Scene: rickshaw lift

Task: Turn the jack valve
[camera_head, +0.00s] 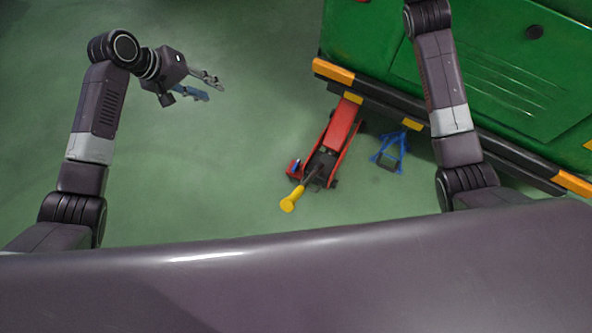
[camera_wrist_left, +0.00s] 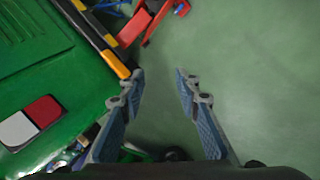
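A red floor jack (camera_head: 340,128) stands on the floor, its far end at the edge of a green vehicle (camera_head: 490,75). Its yellow-tipped handle (camera_head: 292,199) points toward me. A small blue part (camera_head: 296,166) sits at its near left corner; I cannot tell for sure that it is the valve. My left gripper (camera_head: 215,91) is open and empty, left of the jack and apart from it. In the left wrist view the open fingers (camera_wrist_left: 159,75) have only floor between them, and part of the red jack (camera_wrist_left: 135,28) shows beyond. My right arm leaves the top edge; its gripper is hidden.
A blue jack stand (camera_head: 390,150) stands right of the jack. The vehicle's black and yellow bumper (camera_head: 465,148) runs along its lower edge. A red and white lamp (camera_wrist_left: 30,122) shows in the left wrist view. The floor left of the jack is clear.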

